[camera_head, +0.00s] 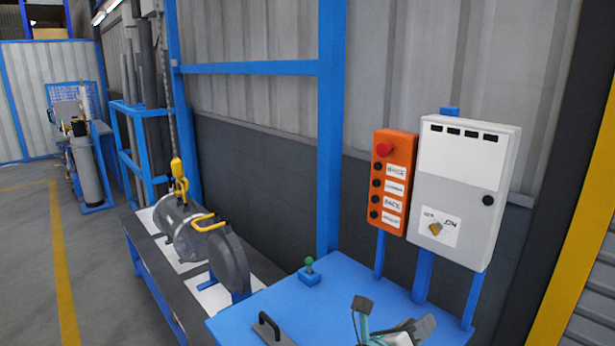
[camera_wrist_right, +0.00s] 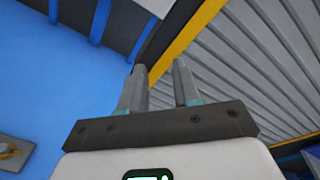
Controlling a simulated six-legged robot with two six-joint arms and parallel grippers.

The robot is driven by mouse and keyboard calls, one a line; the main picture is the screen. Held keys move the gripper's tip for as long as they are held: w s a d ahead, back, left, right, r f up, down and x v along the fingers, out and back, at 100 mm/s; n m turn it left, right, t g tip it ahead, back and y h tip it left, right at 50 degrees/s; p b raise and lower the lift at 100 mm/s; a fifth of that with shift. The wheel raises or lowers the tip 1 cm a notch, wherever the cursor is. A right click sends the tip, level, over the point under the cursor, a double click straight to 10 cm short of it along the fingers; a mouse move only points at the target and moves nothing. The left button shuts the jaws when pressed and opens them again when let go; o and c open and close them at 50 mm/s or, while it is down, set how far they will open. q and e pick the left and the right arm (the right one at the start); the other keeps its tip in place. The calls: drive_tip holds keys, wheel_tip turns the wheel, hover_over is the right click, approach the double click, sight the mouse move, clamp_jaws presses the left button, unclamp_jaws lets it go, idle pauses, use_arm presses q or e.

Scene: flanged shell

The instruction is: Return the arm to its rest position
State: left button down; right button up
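My right gripper (camera_head: 392,318) shows at the bottom edge of the head view, in front of and over the blue table (camera_head: 262,312). In the right wrist view its two grey fingers (camera_wrist_right: 159,70) stand apart with a clear gap and nothing between them. The rest of the right arm is mostly cut off by the lower edge of the head view. My left gripper and left arm do not show.
An orange button box (camera_head: 393,182) and a grey cabinet (camera_head: 462,190) with a yellow knob stand on posts behind the table. A flanged metal shell (camera_head: 230,262) sits left on a dark bench.

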drive_tip(key=s+f+m+g+y, duration=0.4)
drive_tip(key=s+f+g, duration=0.15)
drive_tip(key=f, duration=0.75)
drive_tip(key=s+f+m+g+y, duration=0.35)
drive_tip(key=s+f, duration=0.35)
drive_tip(key=f, duration=0.6)
drive_tip(key=s+a+f+m+y, duration=0.3)
drive_tip(key=s+f+m, duration=0.3)
drive_tip(key=m, duration=0.8)
drive_tip(key=s+a+f+m+g+y, duration=0.1)
drive_tip(key=s+a+f+m+y, duration=0.3)
drive_tip(key=m, duration=1.1)
wheel_tip(320, 180, down, 3)
drive_tip(key=shift+s+a+r+y, duration=0.15)
drive_tip(key=shift+s+y, duration=0.8)
